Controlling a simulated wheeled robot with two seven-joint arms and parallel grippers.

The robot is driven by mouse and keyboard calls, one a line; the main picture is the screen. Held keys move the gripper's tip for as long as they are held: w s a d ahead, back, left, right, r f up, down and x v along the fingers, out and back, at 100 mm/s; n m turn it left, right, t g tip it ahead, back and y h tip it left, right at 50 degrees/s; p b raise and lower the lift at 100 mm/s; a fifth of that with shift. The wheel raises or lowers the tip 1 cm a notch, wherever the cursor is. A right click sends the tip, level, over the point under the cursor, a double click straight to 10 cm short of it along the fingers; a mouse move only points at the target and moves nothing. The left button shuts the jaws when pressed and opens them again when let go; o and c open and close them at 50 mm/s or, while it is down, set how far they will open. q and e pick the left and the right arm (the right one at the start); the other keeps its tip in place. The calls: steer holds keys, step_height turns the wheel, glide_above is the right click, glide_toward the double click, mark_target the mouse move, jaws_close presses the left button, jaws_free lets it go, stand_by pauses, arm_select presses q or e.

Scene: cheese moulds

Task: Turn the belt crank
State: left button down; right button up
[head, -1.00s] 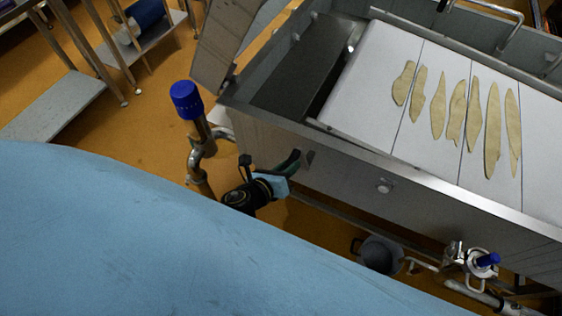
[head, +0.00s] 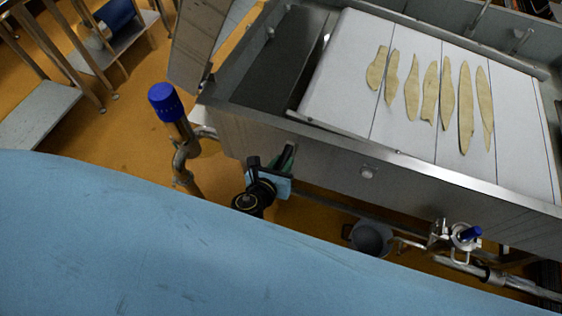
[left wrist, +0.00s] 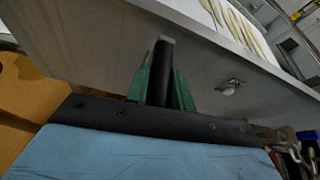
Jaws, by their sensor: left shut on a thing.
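The belt crank's dark handle (left wrist: 163,72) stands out from the side of the steel vat in the left wrist view. My left gripper (left wrist: 161,88) has its green fingers on both sides of this handle and is shut on it. In the head view the left gripper (head: 287,158) is against the vat's near wall, below the rim, and hides most of the crank. The white belt (head: 345,70) lies in the vat with several pale, flat strips on it. My right gripper is not in view.
The steel vat (head: 330,165) fills the right side. A blue-capped pipe (head: 166,102) stands left of the gripper. A grey bucket (head: 371,238) and a valve with a blue handle (head: 470,234) are below the vat.

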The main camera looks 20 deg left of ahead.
arm_select(q)
steer(key=shift+s+d+f, duration=0.15)
steer(key=shift+d, duration=0.1)
steer(key=c, duration=1.4)
jaws_free()
steer(key=shift+o, duration=1)
steer(key=shift+a, duration=0.15)
steer(key=p+v, duration=0.1)
steer(key=v, duration=1.2)
steer(key=shift+r, duration=0.2)
steer(key=shift+s, duration=0.1)
